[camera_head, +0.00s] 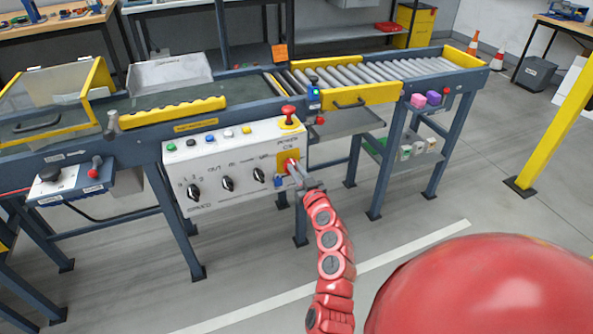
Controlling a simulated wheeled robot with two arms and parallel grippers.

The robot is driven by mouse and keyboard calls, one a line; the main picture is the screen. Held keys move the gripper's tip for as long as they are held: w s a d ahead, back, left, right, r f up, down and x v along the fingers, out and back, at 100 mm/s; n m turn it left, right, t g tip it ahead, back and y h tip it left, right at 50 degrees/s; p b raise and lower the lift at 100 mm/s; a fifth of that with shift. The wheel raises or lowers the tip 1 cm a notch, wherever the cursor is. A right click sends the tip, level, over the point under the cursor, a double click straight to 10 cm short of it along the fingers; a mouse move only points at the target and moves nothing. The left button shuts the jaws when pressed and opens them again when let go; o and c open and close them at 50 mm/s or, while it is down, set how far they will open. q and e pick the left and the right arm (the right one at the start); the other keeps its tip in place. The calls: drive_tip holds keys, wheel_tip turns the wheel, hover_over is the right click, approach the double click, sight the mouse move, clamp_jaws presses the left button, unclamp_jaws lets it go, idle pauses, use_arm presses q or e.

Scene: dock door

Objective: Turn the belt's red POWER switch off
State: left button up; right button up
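A white control box (216,165) hangs on the front side of the conveyor belt. At its right end is a yellow plate (281,158) with a small red switch (291,164) on it, partly covered by my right gripper. My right gripper (294,170) is at this switch, its fingers very close to or touching it. The fingers are too small and overlapped to tell whether they are open or shut. The position of the red switch is hard to make out. My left gripper is not in view.
The box also carries black rotary knobs (228,184), small coloured buttons and a red mushroom button (288,113) on top. A side panel (62,180) with another red knob is at the left. Rollers (370,73) run to the right. The floor in front is clear.

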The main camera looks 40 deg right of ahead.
drive_tip(key=shift+m, duration=0.3)
clamp_jaws()
drive_tip(key=shift+s+d+f+m, duration=0.1)
drive_tip(key=shift+d+f+m, duration=0.25)
drive_tip(key=shift+m, duration=2.5)
drive_tip(key=shift+s+d+f+m, duration=0.1)
drive_tip(key=shift+d+f+m, duration=0.2)
drive_tip(key=shift+m, duration=2.6)
drive_tip(key=shift+s+d+f+m, duration=0.1)
drive_tip(key=shift+d+f+m, duration=0.25)
drive_tip(key=shift+m, duration=2.5)
drive_tip(key=shift+a+f, duration=0.1)
drive_tip(key=o, duration=0.7)
unclamp_jaws()
